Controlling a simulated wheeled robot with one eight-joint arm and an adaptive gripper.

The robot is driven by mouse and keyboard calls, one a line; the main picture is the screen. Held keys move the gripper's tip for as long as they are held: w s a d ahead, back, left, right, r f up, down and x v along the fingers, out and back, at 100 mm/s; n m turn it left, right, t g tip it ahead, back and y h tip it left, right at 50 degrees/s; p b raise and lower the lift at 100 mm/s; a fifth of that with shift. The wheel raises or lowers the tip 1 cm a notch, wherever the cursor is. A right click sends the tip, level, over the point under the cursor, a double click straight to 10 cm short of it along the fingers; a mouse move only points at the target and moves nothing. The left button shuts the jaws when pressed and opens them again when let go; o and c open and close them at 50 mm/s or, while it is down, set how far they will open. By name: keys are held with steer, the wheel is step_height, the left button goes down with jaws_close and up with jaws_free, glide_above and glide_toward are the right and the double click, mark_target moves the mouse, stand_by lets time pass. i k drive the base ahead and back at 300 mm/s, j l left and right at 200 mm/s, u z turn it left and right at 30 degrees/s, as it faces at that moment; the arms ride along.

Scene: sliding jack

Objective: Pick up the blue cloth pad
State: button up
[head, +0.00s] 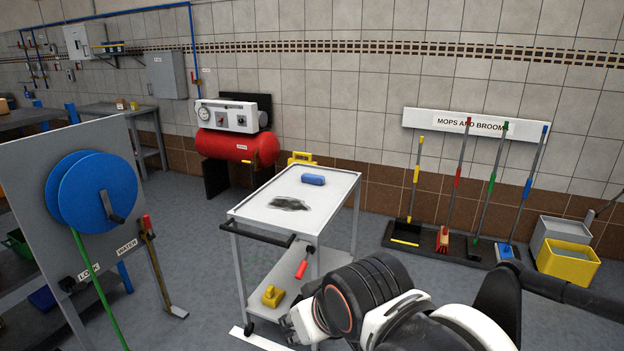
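A small blue pad (313,179), rounded like a roll or block, lies on the white top of a wheeled cart (328,189), near its far edge. It is small in the picture, so its cloth texture cannot be made out. My arm shows at the bottom right, in front of the cart's near right side and apart from the blue pad.
The cart has a black push handle (257,233) and a lower shelf with a yellow object (272,296). A hose-reel panel (95,190) stands left, a red compressor (224,146) behind. Floor between panel and cart is clear.

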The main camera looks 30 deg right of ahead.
mark_target(306, 177)
steer(key=i+l, duration=0.3)
steer(key=i+l+u, duration=0.1)
steer(key=i+l, duration=0.2)
steer(key=l, duration=0.2)
steer(key=i+l+u, duration=0.1)
steer(key=i+l, duration=0.45)
steer(key=l, duration=0.3)
steer(key=i+l+u, duration=0.1)
steer(key=i+l, duration=0.2)
steer(key=l, duration=0.15)
steer(key=i+l, duration=0.25)
steer(key=l, duration=0.25)
steer(key=i+l+u, duration=0.15)
steer(key=l, duration=0.3)
steer(key=i+l, duration=0.35)
steer(key=l, duration=0.15)
